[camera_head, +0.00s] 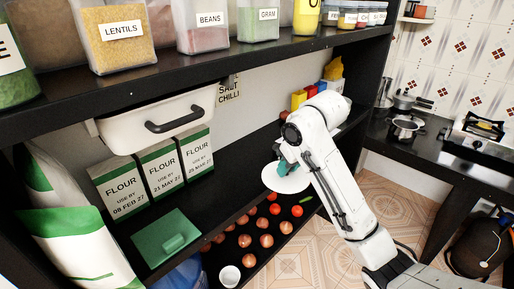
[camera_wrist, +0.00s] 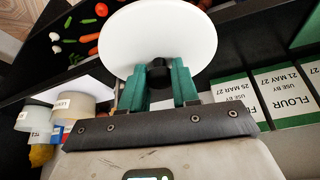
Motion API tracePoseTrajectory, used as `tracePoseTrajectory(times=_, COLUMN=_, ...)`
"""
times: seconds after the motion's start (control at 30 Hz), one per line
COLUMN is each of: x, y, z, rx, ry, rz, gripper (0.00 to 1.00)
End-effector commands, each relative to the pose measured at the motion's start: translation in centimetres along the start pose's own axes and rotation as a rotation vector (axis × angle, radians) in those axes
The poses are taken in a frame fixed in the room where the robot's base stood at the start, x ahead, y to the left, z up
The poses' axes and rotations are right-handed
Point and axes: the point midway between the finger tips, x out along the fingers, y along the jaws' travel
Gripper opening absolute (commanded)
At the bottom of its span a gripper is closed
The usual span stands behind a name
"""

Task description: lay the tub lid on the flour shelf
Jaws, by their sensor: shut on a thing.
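A round white lid (camera_head: 290,184) is held by my gripper (camera_head: 283,168) in the head view, close to the front edge of the flour shelf (camera_head: 232,180). The wrist view shows the lid (camera_wrist: 170,35) as a white disc with a black knob (camera_wrist: 159,73). My gripper's teal fingers (camera_wrist: 159,82) are shut on that knob, one on each side. The flour packets (camera_head: 161,167) stand upright in a row on the shelf, left of the lid. The head view does not show clearly how high the lid is above the shelf.
A green square piece with a handle (camera_head: 167,238) lies at the shelf's front left. A white bin with a black handle (camera_head: 150,122) is above the flour. Red, yellow and blue items (camera_head: 300,98) stand farther right. Onions and tomatoes (camera_head: 266,241) lie below. Bare shelf shows right of the flour.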

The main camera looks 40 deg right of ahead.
Motion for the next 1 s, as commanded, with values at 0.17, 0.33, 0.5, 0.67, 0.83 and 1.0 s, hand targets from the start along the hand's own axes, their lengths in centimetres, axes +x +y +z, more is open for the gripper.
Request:
tracePoseTrajectory(times=0.17, x=1.9, y=-0.9, z=-2.6, rx=-0.006, ry=0.001, rz=-0.001, gripper=0.01)
tracePoseTrajectory(times=0.33, x=3.5, y=-1.8, z=-5.9, rx=-0.004, ry=0.001, rz=-0.002, gripper=0.01)
tracePoseTrajectory(times=0.5, x=4.8, y=-2.4, z=-8.8, rx=-0.003, ry=0.002, rz=-0.002, gripper=0.01)
tracePoseTrajectory(times=0.67, x=5.7, y=-3.2, z=-11.9, rx=-0.002, ry=0.001, rz=-0.001, gripper=0.01)
tracePoseTrajectory(times=0.83, x=6.5, y=-3.8, z=-15.2, rx=-0.002, ry=-0.002, rz=0.0, gripper=0.01)
tracePoseTrajectory(times=1.0, x=7.8, y=-4.2, z=-17.2, rx=0.0, ry=-0.001, rz=0.001, gripper=0.01)
